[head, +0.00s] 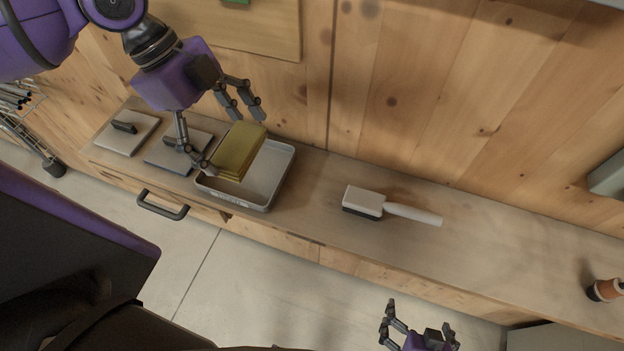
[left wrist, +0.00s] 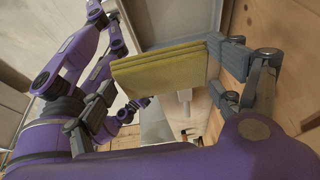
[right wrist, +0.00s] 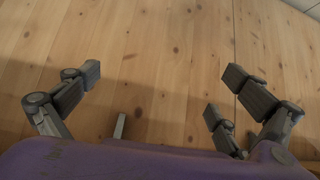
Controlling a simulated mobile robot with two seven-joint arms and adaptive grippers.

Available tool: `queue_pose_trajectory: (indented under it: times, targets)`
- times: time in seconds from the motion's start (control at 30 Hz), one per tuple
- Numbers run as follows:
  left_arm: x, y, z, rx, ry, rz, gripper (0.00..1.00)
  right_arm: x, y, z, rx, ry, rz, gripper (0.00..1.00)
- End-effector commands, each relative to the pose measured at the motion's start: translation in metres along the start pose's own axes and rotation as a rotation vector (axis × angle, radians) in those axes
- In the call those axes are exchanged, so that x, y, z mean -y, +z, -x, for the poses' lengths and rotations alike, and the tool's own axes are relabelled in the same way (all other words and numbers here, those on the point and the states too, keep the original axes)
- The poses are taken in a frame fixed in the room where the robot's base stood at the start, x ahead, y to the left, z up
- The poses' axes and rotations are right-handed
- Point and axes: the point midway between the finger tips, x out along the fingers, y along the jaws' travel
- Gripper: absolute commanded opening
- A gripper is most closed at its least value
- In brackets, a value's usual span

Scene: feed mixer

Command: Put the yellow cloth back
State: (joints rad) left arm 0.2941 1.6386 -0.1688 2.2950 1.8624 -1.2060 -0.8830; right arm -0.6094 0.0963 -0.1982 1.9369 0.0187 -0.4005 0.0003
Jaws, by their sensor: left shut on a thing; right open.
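The yellow cloth (head: 239,151) is a folded stack in the head view. It shows over the left part of a shallow grey tray (head: 270,186) on the wooden shelf; I cannot tell whether it touches the tray's floor. My left gripper (head: 220,130) is shut on the cloth, with fingers on both sides of it. The left wrist view also shows the cloth (left wrist: 160,69) between the fingers. My right gripper (head: 415,325) is open and empty, in front of the shelf at the bottom of the head view.
Left of the tray lie a grey plate (head: 168,158) and a paler plate with a dark handle (head: 125,128). A white brush (head: 365,201) lies right of the tray. A brown spool-like object (head: 604,290) is at the far right. The shelf between brush and spool is clear.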

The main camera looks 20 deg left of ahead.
Motion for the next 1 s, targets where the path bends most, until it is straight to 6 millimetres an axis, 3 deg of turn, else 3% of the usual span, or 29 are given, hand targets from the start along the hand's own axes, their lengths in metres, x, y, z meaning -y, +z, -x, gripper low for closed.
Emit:
queue_pose_trajectory:
  times: [0.03, 0.23, 0.43, 0.53, 0.7, 1.0]
  targets:
    - [0.003, -0.004, -0.017, -0.005, 0.014, 0.000, 0.64, -0.001, 0.022, -0.001, 0.035, 0.002, -0.001, 1.00]
    - [0.014, -0.029, -0.043, -0.009, 0.010, -0.001, 0.64, -0.010, 0.046, -0.004, 0.065, 0.019, 0.003, 1.00]
    - [0.025, -0.057, -0.068, -0.010, 0.005, -0.004, 0.64, -0.011, 0.038, -0.011, 0.042, 0.025, 0.000, 1.00]
    - [0.029, -0.063, -0.095, -0.010, 0.009, 0.000, 0.64, -0.011, 0.032, -0.015, 0.025, 0.027, -0.004, 1.00]
    - [0.035, -0.070, -0.122, -0.005, 0.006, 0.003, 0.64, -0.013, 0.032, -0.017, 0.021, 0.033, -0.007, 1.00]
    - [0.038, -0.071, -0.145, -0.003, 0.005, 0.007, 0.64, -0.014, 0.042, -0.015, 0.038, 0.034, -0.003, 1.00]
